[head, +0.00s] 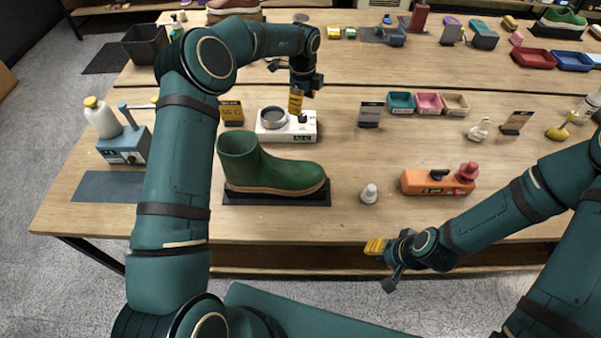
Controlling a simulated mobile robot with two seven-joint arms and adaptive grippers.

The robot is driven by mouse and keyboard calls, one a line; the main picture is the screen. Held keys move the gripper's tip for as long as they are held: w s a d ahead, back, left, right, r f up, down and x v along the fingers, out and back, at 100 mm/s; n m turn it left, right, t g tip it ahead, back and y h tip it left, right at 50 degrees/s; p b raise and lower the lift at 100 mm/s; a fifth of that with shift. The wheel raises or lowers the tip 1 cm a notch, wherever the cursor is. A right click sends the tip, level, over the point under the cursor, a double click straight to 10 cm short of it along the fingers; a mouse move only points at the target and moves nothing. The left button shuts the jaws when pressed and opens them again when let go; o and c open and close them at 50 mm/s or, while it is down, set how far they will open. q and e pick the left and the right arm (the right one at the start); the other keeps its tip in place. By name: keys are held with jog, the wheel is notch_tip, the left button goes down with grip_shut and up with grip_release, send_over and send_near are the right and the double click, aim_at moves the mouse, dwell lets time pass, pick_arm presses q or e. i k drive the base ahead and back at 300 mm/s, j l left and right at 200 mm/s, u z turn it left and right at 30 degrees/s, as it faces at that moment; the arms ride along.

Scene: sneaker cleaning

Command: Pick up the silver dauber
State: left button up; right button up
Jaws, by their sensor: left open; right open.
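A small silver-grey piece with a rounded top (369,194), which looks like the silver dauber, stands upright on the near part of the wooden table, right of the green boot. My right gripper (377,247) is open at the table's front edge, just below and apart from this piece, with its yellow fingertips pointing left. My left gripper (296,102) is open and points down above the white scale, behind the boot. Neither gripper shows anything between its fingers.
The green boot (264,167) stands on a black mat. An orange device (424,183) is to the right. The white scale (286,128), a dark card stand (370,115) and small trays (428,104) are farther back. The table around the silver-grey piece is clear.

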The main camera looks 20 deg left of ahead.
aim_at(369, 195)
jog(key=k+l, duration=0.15)
jog(key=k, duration=0.2)
jog(key=k+l, duration=0.15)
jog(key=k, duration=0.7)
